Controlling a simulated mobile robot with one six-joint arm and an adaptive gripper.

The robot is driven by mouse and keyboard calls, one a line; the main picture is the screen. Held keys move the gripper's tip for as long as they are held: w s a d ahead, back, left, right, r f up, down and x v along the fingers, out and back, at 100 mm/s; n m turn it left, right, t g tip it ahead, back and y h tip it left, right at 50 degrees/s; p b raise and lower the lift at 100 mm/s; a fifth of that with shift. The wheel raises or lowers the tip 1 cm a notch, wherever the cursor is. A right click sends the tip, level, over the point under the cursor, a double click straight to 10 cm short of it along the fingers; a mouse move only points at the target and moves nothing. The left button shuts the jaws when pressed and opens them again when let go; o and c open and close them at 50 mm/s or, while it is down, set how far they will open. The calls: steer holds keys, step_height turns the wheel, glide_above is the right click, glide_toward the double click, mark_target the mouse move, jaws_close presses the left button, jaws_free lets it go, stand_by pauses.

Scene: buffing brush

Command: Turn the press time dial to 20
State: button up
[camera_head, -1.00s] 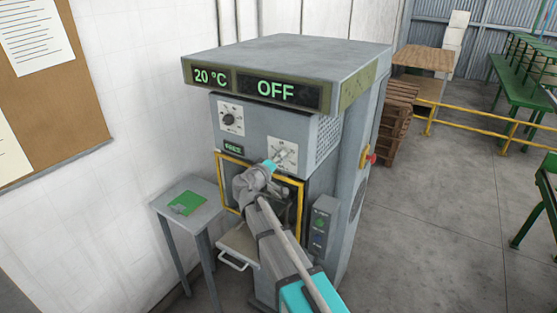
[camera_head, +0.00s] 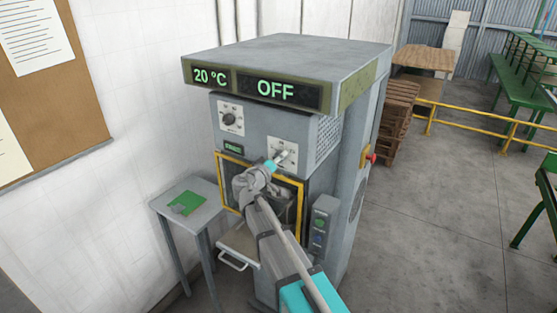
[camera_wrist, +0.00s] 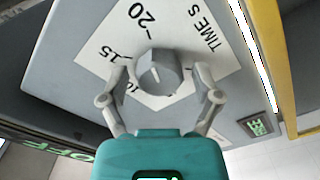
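The press time dial (camera_wrist: 160,72) is a grey round knob on a white plate marked TIME S, with 10, 15 and 20 readable in the wrist view. A pale mark shows on the knob's face, but I cannot tell exactly which number it points at. In the head view my gripper (camera_head: 280,158) is in front of the dial's white plate (camera_head: 291,147) and hides most of the knob.
The display (camera_head: 262,88) above reads 20 °C and OFF. A small green display (camera_head: 233,149) and a yellow-framed opening (camera_head: 229,156) lie below. A button box (camera_head: 321,230) is at the right.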

stand_by(0.4)
steer(key=v, duration=1.2)
stand_by(0.3)
steer(key=s+d+f+m+g+b, duration=0.25)
steer(key=d+f+g, duration=0.25)
steer(key=d+f, duration=0.45)
steer(key=s+d+f+m+g+b, duration=0.1)
steer(key=s+d+f+g+b, duration=0.25)
steer(key=d+f, duration=0.6)
steer(key=s+d+f+g+y+b, duration=0.7)
steer(key=s+f+y, duration=0.2)
steer(key=s+f, duration=0.3)
steer(key=shift+f+m, duration=0.35)
steer(key=shift+f, duration=0.1)
